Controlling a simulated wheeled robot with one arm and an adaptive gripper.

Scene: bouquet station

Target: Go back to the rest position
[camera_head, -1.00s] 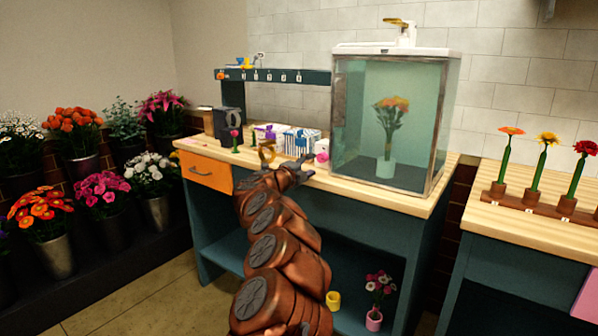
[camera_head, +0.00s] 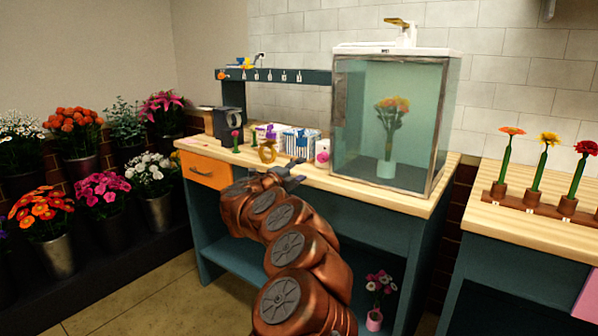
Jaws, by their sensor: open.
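A glass tank (camera_head: 440,130) holds a bouquet (camera_head: 390,115) in a pale vase. A gold ring (camera_head: 267,151), boxes (camera_head: 300,141) and a pink item (camera_head: 322,151) line the counter. A flower rack (camera_head: 540,205) stands right; buckets of flowers (camera_head: 55,255) stand left.

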